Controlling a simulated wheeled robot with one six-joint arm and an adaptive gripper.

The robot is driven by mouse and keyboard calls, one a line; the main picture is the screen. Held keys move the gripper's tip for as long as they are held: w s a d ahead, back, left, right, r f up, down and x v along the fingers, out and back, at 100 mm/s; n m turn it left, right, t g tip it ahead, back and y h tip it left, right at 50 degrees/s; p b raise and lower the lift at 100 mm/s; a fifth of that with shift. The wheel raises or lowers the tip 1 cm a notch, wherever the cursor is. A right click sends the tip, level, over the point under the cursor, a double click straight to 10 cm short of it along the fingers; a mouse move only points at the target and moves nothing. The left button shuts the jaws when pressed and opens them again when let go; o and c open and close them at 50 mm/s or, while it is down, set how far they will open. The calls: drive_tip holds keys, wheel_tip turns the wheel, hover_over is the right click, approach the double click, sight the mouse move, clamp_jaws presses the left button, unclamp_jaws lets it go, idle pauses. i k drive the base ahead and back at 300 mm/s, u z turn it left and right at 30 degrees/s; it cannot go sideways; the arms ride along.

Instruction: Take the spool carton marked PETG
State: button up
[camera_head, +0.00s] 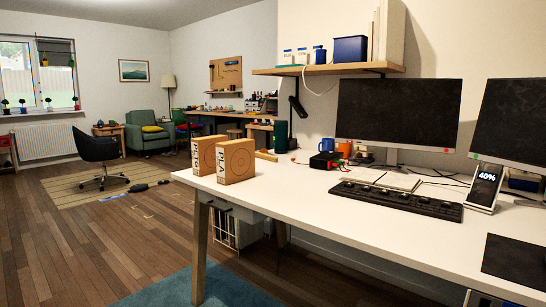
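Two brown spool cartons stand upright side by side at the left end of the white desk. The nearer, right-hand carton (238,161) has a circle on its broad face and a white label on its narrow side that reads PLA. The other carton (196,155) stands just behind and left of it, and the front one partly covers it. Its label starts with P, but the rest is too small to read surely, so I cannot confirm PETG. My gripper is not in view.
The white desk (330,207) is clear right of the cartons up to the keyboard (395,200). A wall shelf (330,70) hangs above. Wooden floor (90,240) lies open at left.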

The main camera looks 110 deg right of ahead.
sight(203, 149)
drive_tip(key=z, duration=0.9)
drive_tip(key=k, duration=0.85)
drive_tip(key=z, duration=1.55)
drive_tip(key=i, duration=1.7)
drive_tip(key=z, duration=1.9)
